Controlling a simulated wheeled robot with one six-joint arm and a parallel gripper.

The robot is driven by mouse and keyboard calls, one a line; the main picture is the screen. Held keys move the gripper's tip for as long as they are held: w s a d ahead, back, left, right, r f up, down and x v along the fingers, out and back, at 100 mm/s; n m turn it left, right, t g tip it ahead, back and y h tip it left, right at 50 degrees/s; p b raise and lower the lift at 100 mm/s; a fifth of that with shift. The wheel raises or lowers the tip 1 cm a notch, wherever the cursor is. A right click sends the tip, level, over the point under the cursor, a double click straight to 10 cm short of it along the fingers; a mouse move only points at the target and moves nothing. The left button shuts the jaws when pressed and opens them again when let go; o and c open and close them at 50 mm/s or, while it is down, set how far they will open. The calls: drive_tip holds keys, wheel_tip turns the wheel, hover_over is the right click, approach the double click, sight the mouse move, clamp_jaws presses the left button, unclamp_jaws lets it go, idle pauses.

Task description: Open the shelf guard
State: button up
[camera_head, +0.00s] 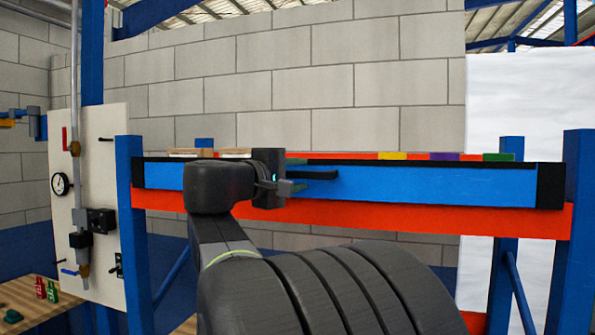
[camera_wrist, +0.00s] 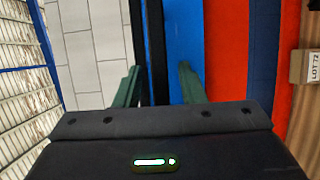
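The shelf guard (camera_head: 430,185) is a long blue bar with black end pieces. It lies level across the front of the rack, in front of the orange beam. A black handle (camera_head: 314,174) sticks out from it just right of my gripper (camera_head: 292,174). My gripper is close to the guard's upper edge, and my arm hides part of the bar. In the wrist view my gripper's green fingers (camera_wrist: 159,82) are apart, with a black strip (camera_wrist: 156,50) and part of the blue guard (camera_wrist: 184,40) between or behind them. I cannot tell whether they touch.
Blue rack posts (camera_head: 137,235) stand at both ends of the guard. An orange beam (camera_head: 430,218) runs below it. Yellow, purple and green items (camera_head: 444,156) show on the shelf behind. A panel with a gauge (camera_head: 61,184) and pipes stands left. A box labelled LOT 72 (camera_wrist: 311,67) is at right.

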drive_tip(key=shift+w+d, duration=0.1)
drive_tip(key=shift+w, duration=0.15)
clamp_jaws()
drive_tip(key=shift+f, duration=0.15)
